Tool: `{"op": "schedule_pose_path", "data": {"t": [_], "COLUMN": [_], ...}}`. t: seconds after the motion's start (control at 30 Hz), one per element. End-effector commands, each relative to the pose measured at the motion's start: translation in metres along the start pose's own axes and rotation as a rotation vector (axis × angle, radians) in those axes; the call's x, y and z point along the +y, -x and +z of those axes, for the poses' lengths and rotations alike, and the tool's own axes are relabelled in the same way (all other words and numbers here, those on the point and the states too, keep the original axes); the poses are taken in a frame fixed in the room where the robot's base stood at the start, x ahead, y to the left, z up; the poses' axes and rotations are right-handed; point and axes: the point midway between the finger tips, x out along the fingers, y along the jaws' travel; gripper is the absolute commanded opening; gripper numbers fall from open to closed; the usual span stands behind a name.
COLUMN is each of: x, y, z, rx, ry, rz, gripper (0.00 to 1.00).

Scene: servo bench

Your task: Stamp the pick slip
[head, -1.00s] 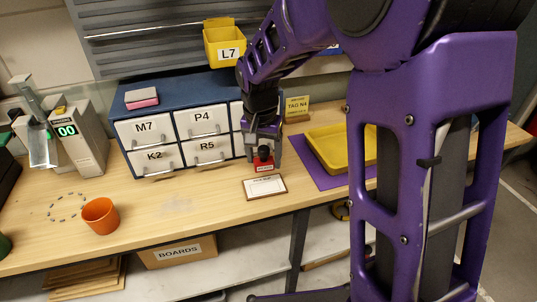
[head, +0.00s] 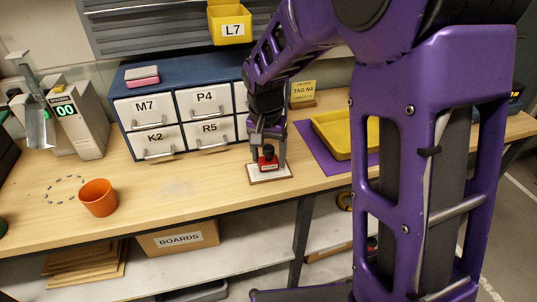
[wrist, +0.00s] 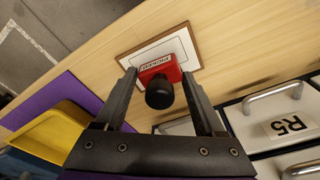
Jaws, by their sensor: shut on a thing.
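The pick slip (head: 284,174) is a white sheet on a brown-edged board, lying on the bench in front of the drawers. The stamp (head: 268,164) has a red block and a black knob; it also shows in the wrist view (wrist: 161,72). My gripper (head: 268,148) is shut on the stamp and holds it over the slip. In the wrist view its fingers (wrist: 160,82) stand on either side of the stamp. The stamp covers part of the slip (wrist: 133,63). I cannot tell whether its underside touches the paper.
Labelled drawers (head: 210,132) stand just behind the slip. A yellow tray (head: 338,142) on a purple mat (head: 310,150) lies to the right. An orange cup (head: 98,198) and a ring of small parts (head: 65,190) are at the left. The bench between is clear.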

Motion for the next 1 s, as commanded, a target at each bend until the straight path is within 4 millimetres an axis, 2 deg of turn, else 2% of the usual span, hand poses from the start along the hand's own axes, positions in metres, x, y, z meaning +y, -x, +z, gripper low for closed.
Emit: {"op": "schedule_pose_path", "data": {"t": [1.0], "x": [-0.0001], "y": [-0.0083], "z": [0.001], "rx": [0.0], "ry": [0.0], "rz": [0.0], "gripper": [0.36]}}
